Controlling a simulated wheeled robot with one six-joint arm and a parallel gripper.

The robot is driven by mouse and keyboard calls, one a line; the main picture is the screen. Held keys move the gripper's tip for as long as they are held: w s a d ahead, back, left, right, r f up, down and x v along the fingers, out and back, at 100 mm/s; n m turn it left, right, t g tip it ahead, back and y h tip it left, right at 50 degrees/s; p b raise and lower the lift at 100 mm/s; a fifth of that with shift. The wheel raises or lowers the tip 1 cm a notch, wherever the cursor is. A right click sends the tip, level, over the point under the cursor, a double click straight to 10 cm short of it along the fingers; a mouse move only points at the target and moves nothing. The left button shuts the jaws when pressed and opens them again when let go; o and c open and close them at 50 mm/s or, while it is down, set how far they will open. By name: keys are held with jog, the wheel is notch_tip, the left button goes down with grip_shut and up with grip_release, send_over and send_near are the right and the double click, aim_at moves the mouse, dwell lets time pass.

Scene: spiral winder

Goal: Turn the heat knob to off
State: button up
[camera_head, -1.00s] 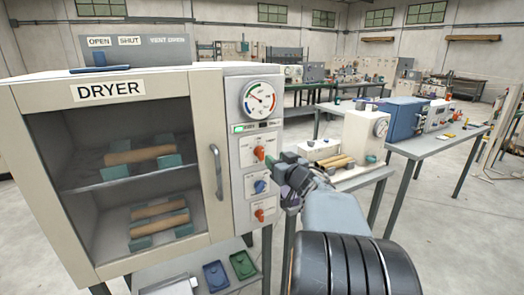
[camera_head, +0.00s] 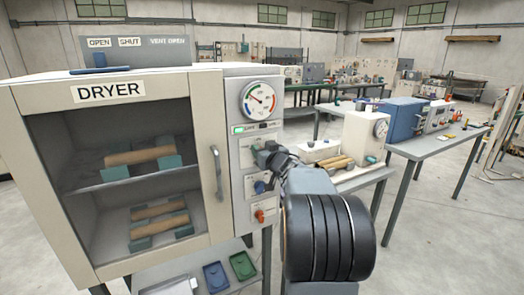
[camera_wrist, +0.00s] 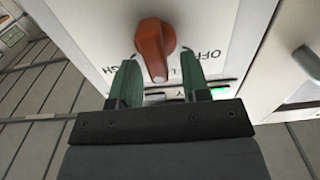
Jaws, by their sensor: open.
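The dryer's upper orange-red knob shows in the wrist view (camera_wrist: 154,48), on a white plate with the letters OFF to its right and part of another label to its left. The knob's narrow end points down between my fingers. My gripper (camera_wrist: 158,66) is open, its two green fingers on either side of the knob's lower end, with gaps between. I cannot tell whether the fingers touch it. In the head view my gripper (camera_head: 262,154) is at the control panel (camera_head: 245,168) and hides that knob.
Below it on the panel are a blue knob (camera_head: 260,187) and a lower orange knob (camera_head: 260,215). A dial gauge (camera_head: 259,100) sits above. The shut dryer door's handle (camera_head: 216,172) is left of the panel. A side table (camera_head: 365,178) stands to the right.

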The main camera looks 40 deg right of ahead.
jog(key=shift+c, duration=0.4)
grip_shut()
jog(key=shift+n, duration=0.3)
jog(key=n+b, duration=0.2)
jog(key=n, duration=0.1)
jog(key=a+n+b, duration=0.1)
jog(key=n+b, duration=0.1)
jog(key=n, duration=0.2)
jog(key=f+n+b, duration=0.1)
jog(key=n+b, duration=0.1)
jog(key=n, duration=0.2)
jog(key=shift+w+a, duration=0.1)
jog(key=shift+a, duration=0.3)
jog(key=shift+n+b, duration=0.3)
